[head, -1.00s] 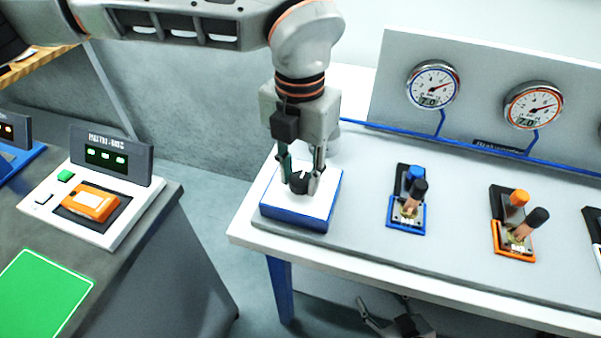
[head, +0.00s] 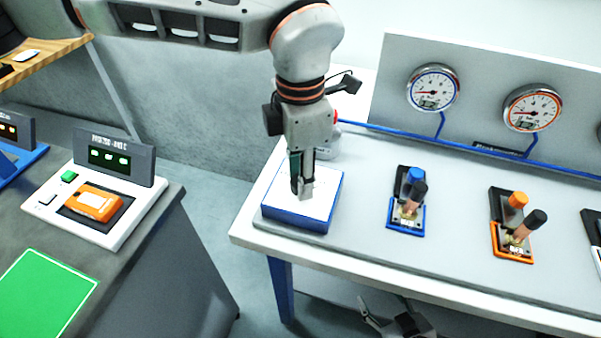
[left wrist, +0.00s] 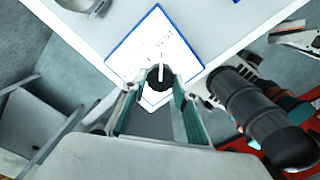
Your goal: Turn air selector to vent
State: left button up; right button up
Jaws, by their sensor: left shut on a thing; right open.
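The air selector (head: 322,200) is a white-topped box with blue sides at the left end of the workbench. Its black knob (left wrist: 158,79), with a white pointer line, shows in the left wrist view; in the head view my gripper hides it. My left gripper (head: 303,190) points down over the box and is shut on the knob, one finger on each side in the left wrist view. Small print on the white plate (left wrist: 140,47) is too blurred to read. My right gripper (head: 408,325) is low at the bottom, in front of the bench, open and empty.
A blue-based valve (head: 407,205) and an orange-based valve (head: 513,230) stand to the right, with black-tipped levers. Two gauges (head: 433,88) (head: 532,108) hang on the panel behind. A separate counter at left holds an orange device (head: 95,202) and a green mat (head: 45,290).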

dwell(0.3)
pick_arm(q)
jog(key=o, duration=1.1)
jog(key=shift+r, duration=0.1)
notch_tip(320, 180, up, 12)
jog(key=shift+s, duration=0.1)
